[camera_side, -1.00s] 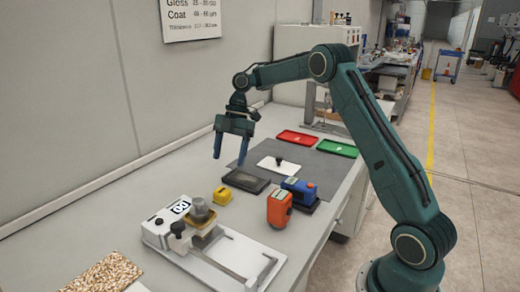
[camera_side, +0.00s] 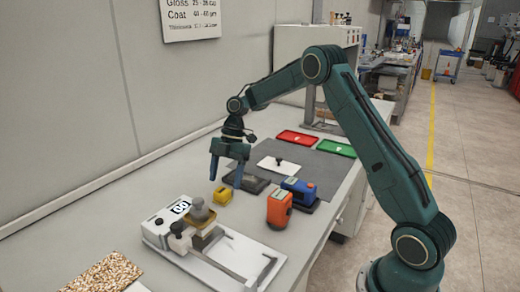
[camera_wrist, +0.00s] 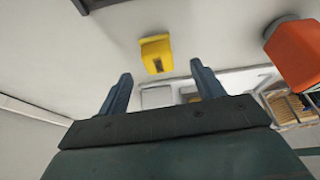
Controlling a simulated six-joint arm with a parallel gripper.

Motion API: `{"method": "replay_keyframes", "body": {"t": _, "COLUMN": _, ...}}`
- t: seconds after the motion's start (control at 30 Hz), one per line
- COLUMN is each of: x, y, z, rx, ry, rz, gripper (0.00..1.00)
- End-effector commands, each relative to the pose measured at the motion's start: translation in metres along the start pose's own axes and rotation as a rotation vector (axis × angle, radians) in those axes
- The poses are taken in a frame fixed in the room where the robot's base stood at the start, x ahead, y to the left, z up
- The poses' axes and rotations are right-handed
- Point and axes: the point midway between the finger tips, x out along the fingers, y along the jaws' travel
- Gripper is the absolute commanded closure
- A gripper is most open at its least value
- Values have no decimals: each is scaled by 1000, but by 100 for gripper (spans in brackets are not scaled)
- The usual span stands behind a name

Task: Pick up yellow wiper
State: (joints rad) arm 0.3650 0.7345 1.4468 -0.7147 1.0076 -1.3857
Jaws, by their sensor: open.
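The yellow wiper (camera_side: 222,196) is a small yellow block on the light grey bench top, in front of the dark tray. In the wrist view the yellow wiper (camera_wrist: 156,54) shows with a dark slot in its face, beyond and roughly between my fingertips. My gripper (camera_side: 225,184) is open with its two fingers pointing down, above and just behind the wiper in the side view. In the wrist view my gripper (camera_wrist: 160,82) has its fingers spread wide with nothing between them.
A white coater device (camera_side: 205,240) stands in front of the wiper. An orange instrument (camera_side: 279,209) and a blue one (camera_side: 299,190) stand to the right. A dark tray (camera_side: 258,187) lies behind. Red (camera_side: 297,137) and green (camera_side: 336,148) trays lie farther back.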

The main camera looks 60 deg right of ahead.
Motion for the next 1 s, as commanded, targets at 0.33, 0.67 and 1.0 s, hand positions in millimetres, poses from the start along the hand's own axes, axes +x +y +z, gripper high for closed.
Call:
{"method": "replay_keyframes", "body": {"t": 0.33, "x": 37, "y": 2, "z": -2, "rx": 1, "ry": 1, "rz": -3, "gripper": 33}}
{"method": "replay_keyframes", "body": {"t": 0.67, "x": 49, "y": 2, "z": -1, "rx": 1, "ry": -1, "rz": -1, "gripper": 33}}
{"method": "replay_keyframes", "body": {"t": 1.0, "x": 49, "y": 2, "z": -1, "rx": 0, "ry": -1, "rz": -1, "gripper": 33}}
